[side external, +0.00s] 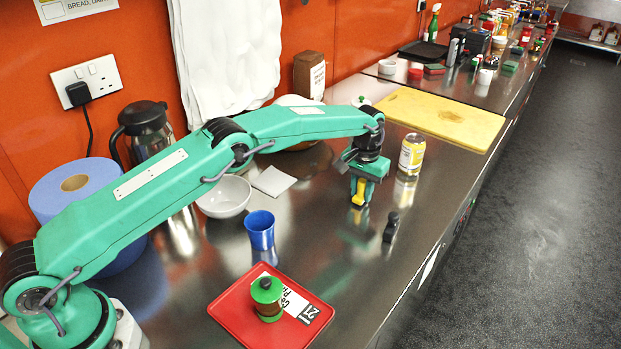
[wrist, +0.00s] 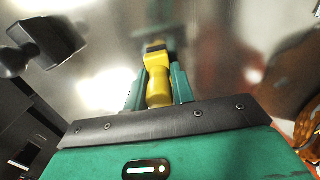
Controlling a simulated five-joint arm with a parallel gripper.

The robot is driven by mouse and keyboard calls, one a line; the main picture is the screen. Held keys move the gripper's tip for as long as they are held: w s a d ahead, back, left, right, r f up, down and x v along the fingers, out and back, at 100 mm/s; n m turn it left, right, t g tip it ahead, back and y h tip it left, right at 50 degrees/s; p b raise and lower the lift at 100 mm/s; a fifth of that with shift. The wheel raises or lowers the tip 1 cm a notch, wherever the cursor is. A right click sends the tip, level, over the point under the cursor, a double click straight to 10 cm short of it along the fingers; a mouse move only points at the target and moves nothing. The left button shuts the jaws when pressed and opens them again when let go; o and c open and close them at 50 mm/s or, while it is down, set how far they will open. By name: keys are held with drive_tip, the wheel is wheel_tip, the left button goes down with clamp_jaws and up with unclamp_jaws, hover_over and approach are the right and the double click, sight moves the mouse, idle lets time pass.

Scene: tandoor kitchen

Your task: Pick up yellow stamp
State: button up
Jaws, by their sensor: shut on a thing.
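The yellow stamp (side external: 358,191) is between the fingers of my gripper (side external: 361,188) in the side view. It hangs above the steel counter, with its reflection below. In the wrist view the yellow stamp (wrist: 158,84) has a dark end and sits between the two green fingers of my gripper (wrist: 158,88), which are shut on it. Part of the stamp is hidden by the fingers in the side view.
A black stamp (side external: 391,227) stands right of my gripper, and a yellow can (side external: 411,154) behind it. A blue cup (side external: 260,230), a white bowl (side external: 223,196) and a red tray (side external: 228,306) with a green-topped object (side external: 267,298) are left and nearer. A yellow board (side external: 440,118) lies farther back.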

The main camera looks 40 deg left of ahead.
sight(363, 180)
wheel_tip(363, 180, up, 3)
drive_tip(key=shift+r, duration=0.2)
drive_tip(key=s+d+r, duration=0.7)
drive_tip(key=s+d, duration=0.1)
drive_tip(key=shift+d, duration=0.2)
idle(0.7)
